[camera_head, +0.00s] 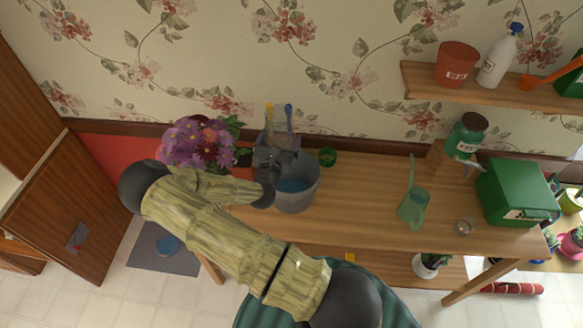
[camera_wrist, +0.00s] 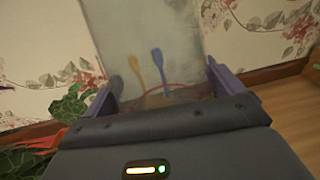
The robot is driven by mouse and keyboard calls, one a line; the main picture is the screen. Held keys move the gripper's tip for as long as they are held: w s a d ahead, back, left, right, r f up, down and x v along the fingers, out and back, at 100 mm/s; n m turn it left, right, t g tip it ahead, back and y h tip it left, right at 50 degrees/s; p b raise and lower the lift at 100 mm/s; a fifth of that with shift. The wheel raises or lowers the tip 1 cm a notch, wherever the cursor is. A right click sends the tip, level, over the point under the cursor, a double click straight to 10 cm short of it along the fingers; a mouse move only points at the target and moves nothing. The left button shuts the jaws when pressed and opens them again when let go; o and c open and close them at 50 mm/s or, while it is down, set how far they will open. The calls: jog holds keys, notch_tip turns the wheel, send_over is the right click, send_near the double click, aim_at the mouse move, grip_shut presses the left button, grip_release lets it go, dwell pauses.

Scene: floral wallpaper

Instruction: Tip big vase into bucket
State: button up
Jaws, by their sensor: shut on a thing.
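My gripper (camera_wrist: 165,85) is shut on the big vase (camera_wrist: 150,35), a clear, hazy vessel between the two fingers in the wrist view. In the head view my gripper (camera_head: 280,150) is above the far side of the grey bucket (camera_head: 297,204), and the vase is hard to make out there. The bucket stands on the wooden table with some blue inside it, perhaps water. My arm hides the bucket's left side. The vase's exact tilt and its mouth cannot be made out clearly.
Purple flowers (camera_head: 200,140) stand left of the bucket. Yellow and blue sticks (camera_head: 288,116) show behind my gripper. A small green pot (camera_head: 327,157) is right of it. The table's middle is clear.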

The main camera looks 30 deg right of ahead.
aim_at(279, 133)
jog(key=shift+r+p, duration=0.75)
jog(key=shift+r, duration=0.75)
jog(key=shift+a+f, duration=0.15)
